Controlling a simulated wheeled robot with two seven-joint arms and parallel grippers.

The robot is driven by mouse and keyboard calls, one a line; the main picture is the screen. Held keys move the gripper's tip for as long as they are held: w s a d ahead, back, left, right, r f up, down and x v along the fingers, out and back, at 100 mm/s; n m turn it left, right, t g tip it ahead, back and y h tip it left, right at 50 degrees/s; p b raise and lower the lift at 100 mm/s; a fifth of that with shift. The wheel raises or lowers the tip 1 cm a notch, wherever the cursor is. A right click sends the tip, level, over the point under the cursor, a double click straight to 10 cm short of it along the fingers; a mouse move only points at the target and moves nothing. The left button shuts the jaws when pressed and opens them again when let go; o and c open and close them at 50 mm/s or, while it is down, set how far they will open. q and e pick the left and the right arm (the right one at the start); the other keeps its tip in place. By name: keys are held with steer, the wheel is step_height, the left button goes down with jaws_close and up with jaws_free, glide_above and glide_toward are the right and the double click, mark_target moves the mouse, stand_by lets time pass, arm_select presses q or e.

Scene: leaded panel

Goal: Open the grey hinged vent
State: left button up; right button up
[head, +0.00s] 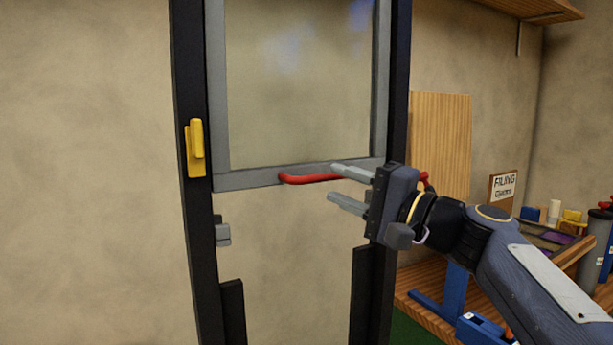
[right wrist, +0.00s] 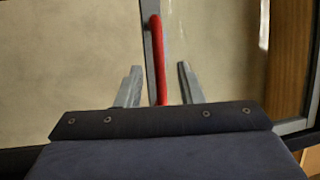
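The grey hinged vent (head: 250,180) is a grey-framed pane in a tall dark frame (head: 190,270). It looks about flush with that frame, though a small gap would be hard to tell. A red bar handle (head: 305,179) runs along its bottom rail and shows in the right wrist view (right wrist: 157,55). My right gripper (head: 333,183) is open at the handle's right part. In the right wrist view, the bar lies between its two fingers (right wrist: 159,72), with gaps on both sides. The handle's far end is hidden by the gripper. My left gripper is not in view.
A yellow latch-like piece (head: 196,148) sits on the frame's left post, with a small grey block (head: 222,234) lower down. To the right stand a wooden board (head: 441,135), a sign (head: 503,188) and a cluttered bench. The space left of the frame shows only bare wall.

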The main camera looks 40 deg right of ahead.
mark_target(324, 179)
steer(key=p+x, duration=0.1)
steer(key=x, duration=0.4)
steer(key=shift+f, duration=0.1)
steer(key=shift+c, duration=0.2)
jaws_close()
